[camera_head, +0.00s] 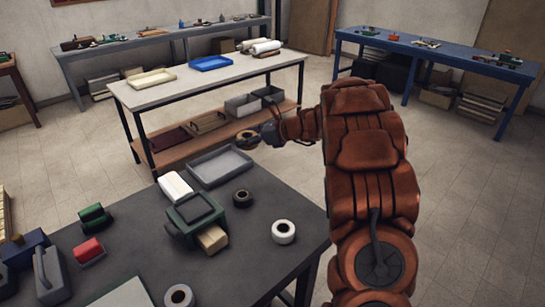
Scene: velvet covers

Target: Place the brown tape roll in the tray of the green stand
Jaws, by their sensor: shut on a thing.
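My gripper (258,138) is at the end of my red-covered arm, above the far edge of the dark table. It is shut on the brown tape roll (247,137), held in the air beyond the grey tray; the fingers hide part of it. The green stand (180,228) is on the dark table, nearer and to the left of my gripper. A dark, flat tray (195,208) is on its top and looks empty.
A grey tray (220,166), a white box (175,187) and a tan block (212,240) are close around the stand. A black roll (242,198) and white roll (283,232) lie to its right. Green and red blocks (88,251) are left. A white-topped bench (205,80) stands behind.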

